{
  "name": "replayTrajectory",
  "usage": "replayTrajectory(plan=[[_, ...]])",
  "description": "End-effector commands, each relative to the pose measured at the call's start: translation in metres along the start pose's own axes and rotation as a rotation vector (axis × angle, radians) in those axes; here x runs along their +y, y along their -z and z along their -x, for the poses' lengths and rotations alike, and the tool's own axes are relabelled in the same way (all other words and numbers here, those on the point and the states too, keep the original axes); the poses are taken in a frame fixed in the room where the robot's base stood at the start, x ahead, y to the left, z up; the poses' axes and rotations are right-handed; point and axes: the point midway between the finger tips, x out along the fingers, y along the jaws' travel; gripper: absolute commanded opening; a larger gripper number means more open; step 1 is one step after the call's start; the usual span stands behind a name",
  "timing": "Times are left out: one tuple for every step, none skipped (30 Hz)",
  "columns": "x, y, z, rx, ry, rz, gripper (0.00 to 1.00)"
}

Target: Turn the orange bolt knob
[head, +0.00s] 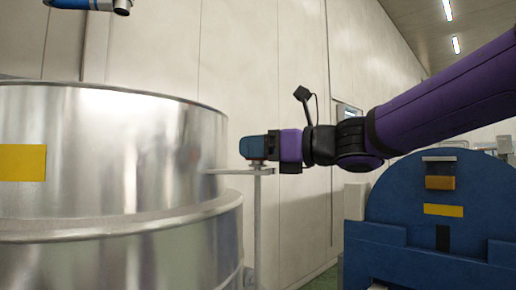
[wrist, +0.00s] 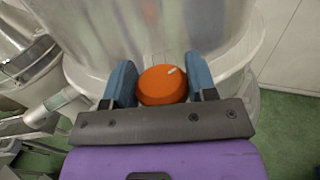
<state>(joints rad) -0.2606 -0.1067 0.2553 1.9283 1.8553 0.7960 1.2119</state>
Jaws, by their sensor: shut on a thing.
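The orange bolt knob (wrist: 162,85) is a round disc with a small white mark near its upper right edge in the wrist view. My gripper (wrist: 162,88) has its two blue fingers on either side of the knob and is shut on it. In the head view my gripper (head: 252,147) reaches in from the right, beside the steel tank, above a thin bracket on an upright post. The blue fingers hide nearly all of the knob there.
A large shiny steel tank (head: 110,150) with a yellow label (head: 22,162) fills the left. A blue machine (head: 410,210) stands at the right below my arm. A pale panelled wall (head: 260,60) is behind. Green floor (wrist: 285,135) shows at the right in the wrist view.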

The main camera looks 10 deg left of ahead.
Motion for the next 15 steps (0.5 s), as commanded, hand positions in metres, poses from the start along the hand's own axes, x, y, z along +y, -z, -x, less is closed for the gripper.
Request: replayTrajectory(plan=[[-0.0009,0.0002,-0.0005,0.000,-0.024,0.001,0.28],[-0.0009,0.0003,-0.0006,0.000,-0.042,0.000,0.28],[-0.0009,0.0006,-0.0006,0.001,-0.067,0.000,0.28],[-0.0012,0.0005,-0.0005,0.000,-0.086,0.000,0.28],[-0.0013,0.0005,-0.0004,0.001,-0.107,0.000,0.28],[-0.0016,0.0005,-0.0005,0.000,-0.135,0.000,0.28],[-0.0016,0.0006,-0.0006,0.000,-0.158,-0.001,0.28],[-0.0014,0.0008,-0.0006,0.001,-0.180,-0.001,0.28],[-0.0012,0.0006,-0.0006,0.000,-0.209,0.000,0.28],[-0.0014,0.0007,-0.0007,0.001,-0.229,0.000,0.28],[-0.0015,0.0009,-0.0008,0.001,-0.250,0.000,0.28],[-0.0015,0.0010,-0.0007,0.001,-0.277,-0.001,0.28],[-0.0013,0.0009,-0.0006,0.001,-0.297,-0.001,0.28],[-0.0015,0.0009,-0.0006,0.001,-0.316,0.000,0.28],[-0.0018,0.0010,-0.0007,0.001,-0.339,-0.001,0.28]])
